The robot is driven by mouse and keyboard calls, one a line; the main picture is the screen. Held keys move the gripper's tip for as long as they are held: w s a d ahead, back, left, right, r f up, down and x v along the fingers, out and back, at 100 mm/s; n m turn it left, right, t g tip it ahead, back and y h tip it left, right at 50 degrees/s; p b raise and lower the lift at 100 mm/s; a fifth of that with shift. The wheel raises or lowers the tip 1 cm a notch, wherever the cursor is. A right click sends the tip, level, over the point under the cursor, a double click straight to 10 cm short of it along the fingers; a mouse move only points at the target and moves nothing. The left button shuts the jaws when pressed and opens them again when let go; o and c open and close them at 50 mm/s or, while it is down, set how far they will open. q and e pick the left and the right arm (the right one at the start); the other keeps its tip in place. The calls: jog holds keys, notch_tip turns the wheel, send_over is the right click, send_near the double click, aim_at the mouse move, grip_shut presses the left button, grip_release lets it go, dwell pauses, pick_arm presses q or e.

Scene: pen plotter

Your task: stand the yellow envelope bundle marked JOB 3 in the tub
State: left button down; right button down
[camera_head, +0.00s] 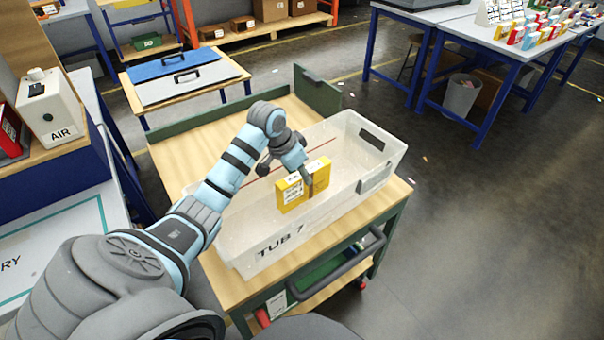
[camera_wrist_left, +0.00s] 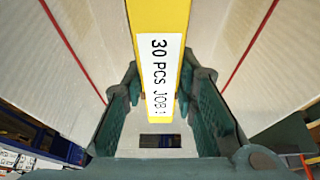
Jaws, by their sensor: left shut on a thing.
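The yellow envelope bundle (camera_head: 290,194) is inside the whitish tub (camera_head: 262,243), which is marked TUB 7. My left gripper (camera_head: 305,178) is shut on the bundle from above, with a finger across its near face. In the left wrist view the yellow bundle (camera_wrist_left: 160,18) lies between the two dark fingers (camera_wrist_left: 162,108). Its white label reads 30 PCS JOB, and the last character is not clear. The bundle looks about upright. I cannot tell whether its bottom touches the tub floor. My right gripper is not in view.
The tub stands on a wooden-topped cart (camera_head: 185,155) with a dark handle (camera_head: 335,268). A red line runs along the tub's inside wall. The tub's far right end looks empty. An AIR box (camera_head: 50,108) stands at the left. A low table (camera_head: 190,88) with panels is behind.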

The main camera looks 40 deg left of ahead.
pick_arm(q)
jog(key=shift+f, duration=0.2)
jog(key=shift+f, duration=0.3)
jog(key=c, duration=1.3)
grip_release()
jog(key=shift+r, duration=0.15)
jog(key=p+v, duration=0.2)
jog(key=v, duration=1.1)
jog(key=shift+w+d, duration=0.15)
jog(key=shift+w, duration=0.05)
